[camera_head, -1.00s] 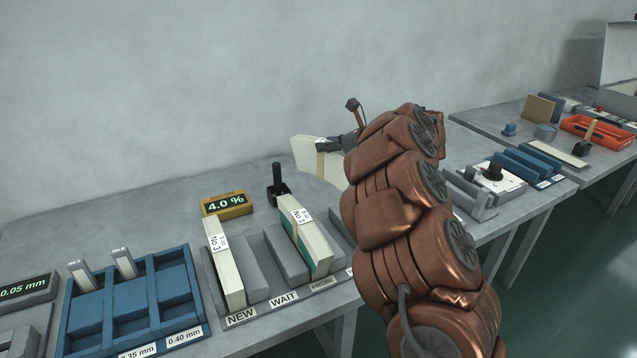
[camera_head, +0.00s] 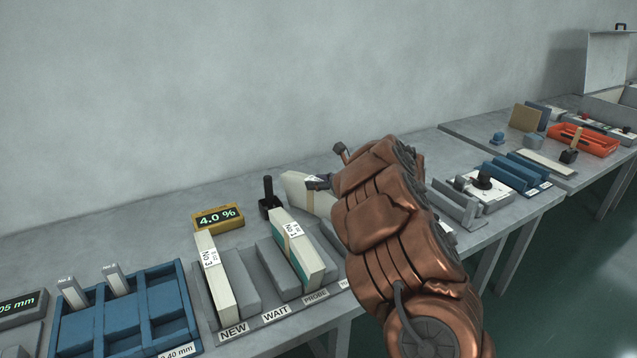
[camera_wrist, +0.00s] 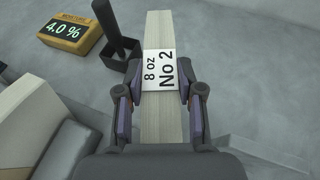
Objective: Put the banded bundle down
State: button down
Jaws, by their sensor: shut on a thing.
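The held bundle is a long cream stack (camera_wrist: 163,120) with a white label reading "8 oz No 2" in the wrist view. My gripper (camera_wrist: 161,88) is shut on it, one finger on each side at the label. In the head view the bundle (camera_head: 297,188) shows behind the rack, partly hidden by my arm, near my gripper (camera_head: 318,183). I cannot tell whether it touches the table. Bundle No 3 (camera_head: 215,285) stands in the rack by the NEW label. Bundle No 1 (camera_head: 299,252) stands between WAIT and PROBE, with a teal strip at its lower side.
The grey rack (camera_head: 243,285) has an empty slot near WAIT. A yellow meter (camera_head: 218,217) reads 4.0 %. A black-handled tool (camera_head: 268,190) stands in a dark holder close by the held bundle. A blue tray (camera_head: 166,304) is at left. The table's back left is clear.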

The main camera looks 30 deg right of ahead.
jog(key=shift+f, duration=0.15)
jog(key=c, duration=0.7)
grip_release()
jog(key=shift+r, duration=0.2)
jog(key=shift+s+d, duration=0.2)
jog(key=shift+s, duration=0.1)
jog(key=b+v, duration=0.2)
jog(key=v, duration=0.9)
jog(key=shift+s+r, duration=0.15)
jog(key=shift+r, duration=0.05)
